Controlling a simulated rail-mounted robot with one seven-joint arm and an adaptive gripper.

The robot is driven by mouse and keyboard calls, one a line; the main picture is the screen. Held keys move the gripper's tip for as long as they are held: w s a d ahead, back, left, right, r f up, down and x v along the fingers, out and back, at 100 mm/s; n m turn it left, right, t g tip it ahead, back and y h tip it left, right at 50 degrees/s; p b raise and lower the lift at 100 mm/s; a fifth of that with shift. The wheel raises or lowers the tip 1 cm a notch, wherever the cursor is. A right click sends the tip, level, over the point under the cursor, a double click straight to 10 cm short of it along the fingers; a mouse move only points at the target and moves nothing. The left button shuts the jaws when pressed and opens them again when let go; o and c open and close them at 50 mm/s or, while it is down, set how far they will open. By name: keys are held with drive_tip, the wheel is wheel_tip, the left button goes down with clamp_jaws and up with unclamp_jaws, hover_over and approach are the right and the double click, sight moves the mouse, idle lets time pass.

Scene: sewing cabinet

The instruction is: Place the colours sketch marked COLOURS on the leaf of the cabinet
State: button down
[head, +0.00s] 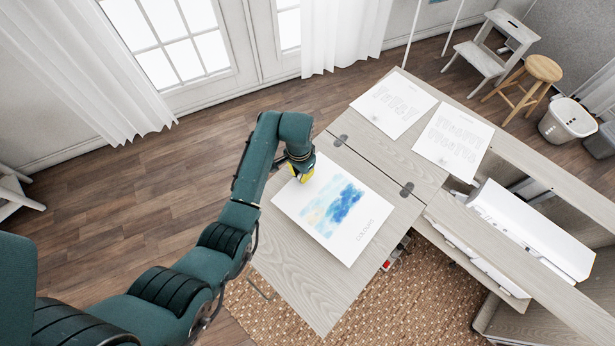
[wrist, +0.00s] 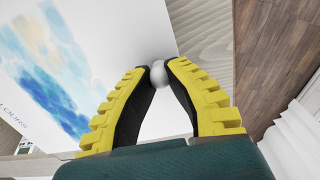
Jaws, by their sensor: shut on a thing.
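The colours sketch (head: 318,217) is a white sheet with blue watercolour patches and the word COLOURS. It is over the pale wooden leaf (head: 315,285), and its left corner reaches past the leaf's left edge in the head view. I cannot tell whether it touches the leaf or hangs just above. My gripper (head: 304,178) is at the sketch's upper left edge. In the wrist view its yellow-and-black fingers (wrist: 159,72) are shut on a small white round knob (wrist: 160,76) at the sketch; the sketch's blue paint (wrist: 52,100) shows at left.
Two white sheets with faint outlined lettering, one at left (head: 393,104) and one at right (head: 453,138), lie on the cabinet top behind the hinges (head: 407,188). A long white object (head: 530,230) sits at right. A wooden stool (head: 530,82) and white basket (head: 567,120) stand beyond. The leaf's front part is bare.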

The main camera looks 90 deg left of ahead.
wheel_tip(320, 180, down, 5)
drive_tip(key=shift+r+b, duration=0.15)
drive_tip(key=shift+b, duration=0.45)
drive_tip(key=c, duration=1.2)
unclamp_jaws()
drive_tip(key=shift+o, duration=0.2)
wheel_tip(320, 180, up, 12)
drive_tip(key=p, duration=0.3)
drive_tip(key=shift+a+r, duration=0.1)
